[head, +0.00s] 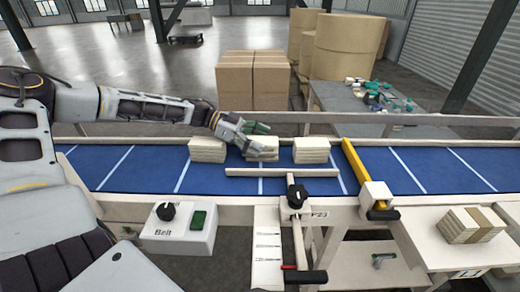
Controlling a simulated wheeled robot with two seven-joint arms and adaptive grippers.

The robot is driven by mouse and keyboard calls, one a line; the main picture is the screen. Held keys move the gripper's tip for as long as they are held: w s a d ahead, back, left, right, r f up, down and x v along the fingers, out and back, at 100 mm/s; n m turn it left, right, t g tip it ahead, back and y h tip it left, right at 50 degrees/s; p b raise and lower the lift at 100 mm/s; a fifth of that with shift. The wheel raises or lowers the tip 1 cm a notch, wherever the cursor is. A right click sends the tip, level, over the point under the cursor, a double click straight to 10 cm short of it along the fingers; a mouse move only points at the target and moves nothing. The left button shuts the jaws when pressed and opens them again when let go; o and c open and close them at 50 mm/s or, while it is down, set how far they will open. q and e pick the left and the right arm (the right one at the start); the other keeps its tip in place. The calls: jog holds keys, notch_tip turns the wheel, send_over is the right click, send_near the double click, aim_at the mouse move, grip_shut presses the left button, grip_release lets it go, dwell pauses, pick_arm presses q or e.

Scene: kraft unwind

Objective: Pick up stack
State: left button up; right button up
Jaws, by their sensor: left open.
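Three pale stacks of flat sheets stand in a row on the blue belt (420,165): a left stack (207,151), a middle stack (264,155) and a right stack (311,151). My left gripper (260,141) reaches in from the left and is open at the middle stack. Its fingers hide part of that stack's top and left side. I cannot tell whether they touch it. Another stack (462,228), with a brown band around it, sits on the pale side table at the lower right. My right gripper is not in view.
A pale bar (281,173) lies across the belt in front of the stacks. A yellow bar (357,168) crosses the belt to their right. A Belt control box (178,236) and a black-knobbed lever post (297,197) stand at the front edge. Cardboard boxes (252,82) stand behind.

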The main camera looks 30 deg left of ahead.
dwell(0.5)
pick_arm(q)
jog(key=c, duration=1.3)
